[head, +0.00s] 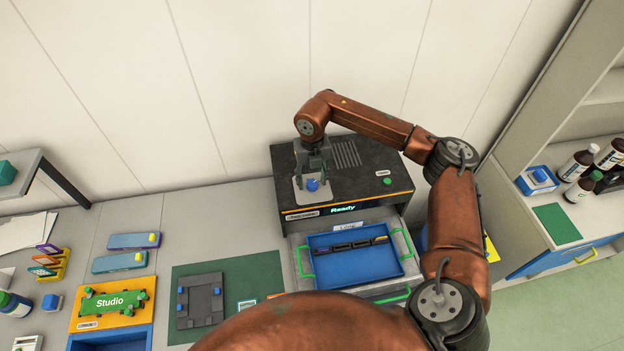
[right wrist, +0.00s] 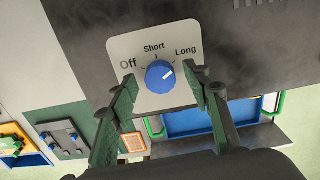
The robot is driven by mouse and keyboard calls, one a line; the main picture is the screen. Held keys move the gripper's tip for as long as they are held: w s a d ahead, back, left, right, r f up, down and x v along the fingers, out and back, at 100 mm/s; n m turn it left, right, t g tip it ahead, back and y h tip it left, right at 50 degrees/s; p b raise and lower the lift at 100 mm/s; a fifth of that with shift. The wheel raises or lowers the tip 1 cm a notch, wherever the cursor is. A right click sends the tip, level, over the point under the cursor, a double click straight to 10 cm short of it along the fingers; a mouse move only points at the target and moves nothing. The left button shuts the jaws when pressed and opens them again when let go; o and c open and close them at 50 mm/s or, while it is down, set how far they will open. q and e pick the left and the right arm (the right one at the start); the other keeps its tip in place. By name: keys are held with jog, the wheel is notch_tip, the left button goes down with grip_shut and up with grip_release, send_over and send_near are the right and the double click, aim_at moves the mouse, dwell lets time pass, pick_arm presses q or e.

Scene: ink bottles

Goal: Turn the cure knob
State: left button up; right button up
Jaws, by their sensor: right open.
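The blue cure knob (head: 312,185) sits on a white dial plate on top of the black cure unit (head: 375,190). My right gripper (head: 312,172) is over the plate, fingers pointing down. In the right wrist view its open fingers (right wrist: 164,85) lie to either side of the knob, with gaps visible; I see no contact. My left gripper is not in view.
The unit's display (head: 343,209) reads "Ready". An open drawer with a blue tray (head: 340,270) sticks out below. A green mat (head: 250,270) and an orange "Studio" board (head: 141,286) lie left. Bottles (head: 578,165) stand on the right shelf. A wall is behind.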

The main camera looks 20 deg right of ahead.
aim_at(312, 183)
jog(key=shift+r, duration=0.1)
notch_tip(312, 183, up, 12)
dwell(0.5)
dwell(0.5)
